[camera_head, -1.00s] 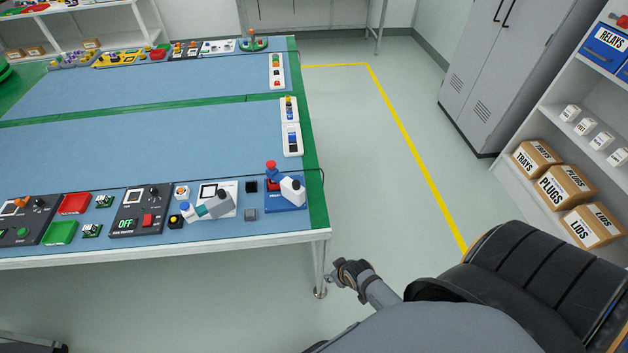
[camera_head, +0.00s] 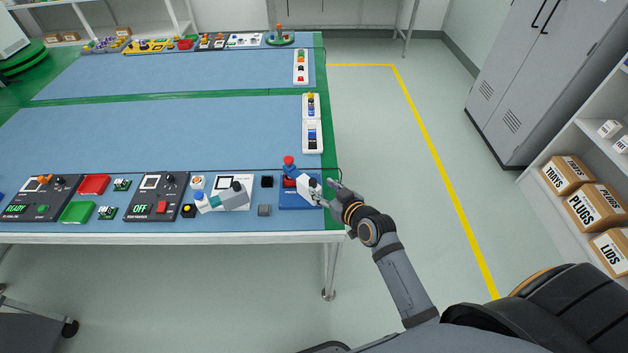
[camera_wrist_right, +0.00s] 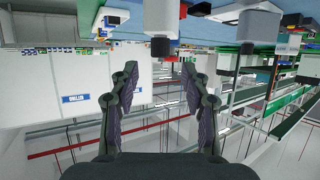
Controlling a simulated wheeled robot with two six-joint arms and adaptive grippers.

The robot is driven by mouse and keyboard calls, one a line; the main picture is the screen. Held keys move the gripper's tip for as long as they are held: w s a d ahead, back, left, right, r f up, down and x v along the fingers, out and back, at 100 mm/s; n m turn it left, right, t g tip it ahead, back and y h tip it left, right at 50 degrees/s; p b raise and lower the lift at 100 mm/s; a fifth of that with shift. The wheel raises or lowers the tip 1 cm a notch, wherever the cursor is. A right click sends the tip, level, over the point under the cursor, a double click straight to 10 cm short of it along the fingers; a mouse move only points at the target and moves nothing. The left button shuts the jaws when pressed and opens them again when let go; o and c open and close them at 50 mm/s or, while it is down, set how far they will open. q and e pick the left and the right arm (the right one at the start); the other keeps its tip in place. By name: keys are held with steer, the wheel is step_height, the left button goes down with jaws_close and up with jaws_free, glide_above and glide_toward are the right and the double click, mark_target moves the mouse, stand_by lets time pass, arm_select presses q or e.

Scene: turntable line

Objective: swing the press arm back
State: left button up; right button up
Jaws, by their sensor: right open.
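A grey-teal arm with a dark knob and a blue-and-white end (camera_head: 230,197) lies across a white plate (camera_head: 242,183) near the table's front edge. It may be the press arm. To its right, a blue base (camera_head: 300,203) bears a red-topped blue post (camera_head: 289,168) and a tilted white block (camera_head: 306,186). I cannot tell for sure which device is the press. My right gripper (camera_head: 328,194) is beside the white block, at the table's right front corner. Its two fingers stand apart and empty in the wrist view (camera_wrist_right: 160,85). My left gripper is not in view.
A dark panel reading OFF (camera_head: 157,197) stands further left. White switch boxes (camera_head: 312,135) line the right edge. The blue table middle (camera_head: 170,130) is clear.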

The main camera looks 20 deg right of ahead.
mark_target(314, 182)
steer(key=x, duration=0.6)
steer(key=shift+w+a+f, duration=0.1)
steer(key=shift+w+f, duration=0.1)
steer(key=shift+w, duration=0.1)
jaws_close()
